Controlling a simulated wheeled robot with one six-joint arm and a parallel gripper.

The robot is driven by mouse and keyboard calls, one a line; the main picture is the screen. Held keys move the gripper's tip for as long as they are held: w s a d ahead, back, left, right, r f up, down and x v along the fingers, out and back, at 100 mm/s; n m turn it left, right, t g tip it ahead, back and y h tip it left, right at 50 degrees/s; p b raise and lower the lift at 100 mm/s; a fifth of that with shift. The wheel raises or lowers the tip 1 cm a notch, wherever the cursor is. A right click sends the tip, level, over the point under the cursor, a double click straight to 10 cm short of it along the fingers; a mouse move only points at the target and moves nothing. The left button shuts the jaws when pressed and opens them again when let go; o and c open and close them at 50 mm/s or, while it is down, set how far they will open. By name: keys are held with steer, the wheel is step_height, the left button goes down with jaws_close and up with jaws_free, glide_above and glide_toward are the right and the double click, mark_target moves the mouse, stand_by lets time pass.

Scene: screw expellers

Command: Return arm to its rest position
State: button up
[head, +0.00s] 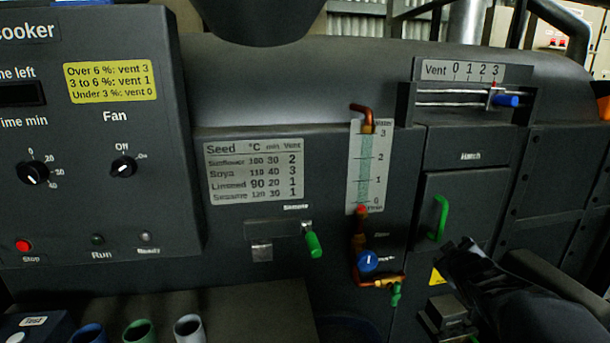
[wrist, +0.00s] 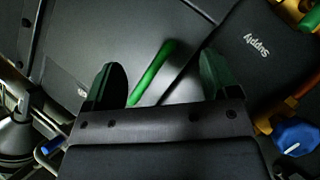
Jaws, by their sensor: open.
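My gripper (wrist: 157,66) shows in the wrist view with two dark green fingers spread apart and nothing between them in its grip. A green bar handle (wrist: 154,73) lies beyond the gap between the fingers; I cannot tell how far off it is. In the head view my black arm (head: 515,295) comes in at the lower right, in front of the machine; its fingertips cannot be made out there. The green hatch handle (head: 440,218) stands just above and left of the arm, on the hatch (head: 468,195), which looks closed.
A blue knob (head: 367,261) and copper pipe with a green lever (head: 396,294) are left of the arm. The vent slider (head: 507,100) is at 3. A green sample lever (head: 314,244) sticks out further left. Several cups (head: 139,331) stand at the lower left.

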steer(key=s+a+r+m+g+y+p, duration=0.2)
steer(key=s+a+r+g+p, duration=0.2)
steer(key=s+a+p, duration=0.3)
steer(key=s+a+r+m+g+y+p, duration=0.2)
steer(key=s+a+r+g+p, duration=0.3)
steer(key=s+a, duration=0.8)
steer(key=shift+s+m+y+p, duration=0.4)
steer(key=shift+m+p, duration=0.4)
steer(key=shift+p, duration=0.4)
steer(key=shift+r, duration=0.1)
